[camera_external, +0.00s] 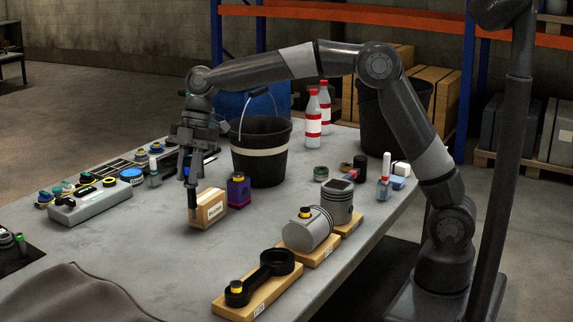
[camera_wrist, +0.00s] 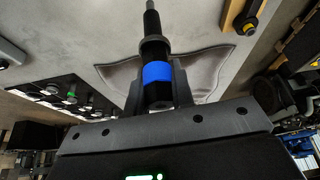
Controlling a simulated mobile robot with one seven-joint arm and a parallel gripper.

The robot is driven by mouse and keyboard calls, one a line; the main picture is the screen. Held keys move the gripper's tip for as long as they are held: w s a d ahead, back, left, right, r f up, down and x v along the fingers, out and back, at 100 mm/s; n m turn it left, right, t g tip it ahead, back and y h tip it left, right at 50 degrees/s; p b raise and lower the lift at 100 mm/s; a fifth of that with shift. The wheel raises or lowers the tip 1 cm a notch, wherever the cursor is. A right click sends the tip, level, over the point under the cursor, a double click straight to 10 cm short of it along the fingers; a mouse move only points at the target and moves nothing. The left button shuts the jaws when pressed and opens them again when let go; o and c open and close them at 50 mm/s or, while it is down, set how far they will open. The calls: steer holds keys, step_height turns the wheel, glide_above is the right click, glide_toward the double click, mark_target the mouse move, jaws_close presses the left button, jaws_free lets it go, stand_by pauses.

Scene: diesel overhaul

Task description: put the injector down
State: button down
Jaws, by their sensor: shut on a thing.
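The injector (camera_wrist: 157,73) is a dark, slim, stepped cylinder with a blue band, seen in the wrist view between my fingers. My gripper (camera_wrist: 158,92) is shut on it around the band, and its thin tip points away from the palm. In the external view my gripper (camera_external: 188,172) points down over the grey table (camera_external: 150,245). The injector (camera_external: 192,199) hangs roughly upright below it, just left of a small cardboard box. I cannot tell whether its tip touches the table.
The cardboard box (camera_external: 210,209) and a purple block (camera_external: 238,190) stand close on the right. A black bucket (camera_external: 261,160) is behind them. A connecting rod (camera_external: 262,275) and pistons lie on wooden boards at front right. A grey cloth (camera_external: 75,298) lies front left. The table middle is bare.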

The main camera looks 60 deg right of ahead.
steer(key=s+d, duration=0.1)
steer(key=d, duration=2.1)
steer(key=s+d+m, duration=0.1)
steer(key=s+d, duration=0.5)
steer(key=d, duration=0.4)
steer(key=s+d, duration=0.6)
steer(key=d, duration=0.4)
steer(key=w+a+f, duration=0.5)
steer(key=a+f, duration=0.5)
steer(key=f, duration=0.1)
steer(key=shift+w, duration=0.35)
steer(key=c, duration=1.3)
jaws_free()
steer(key=shift+f, duration=0.1)
steer(key=shift+o, duration=0.2)
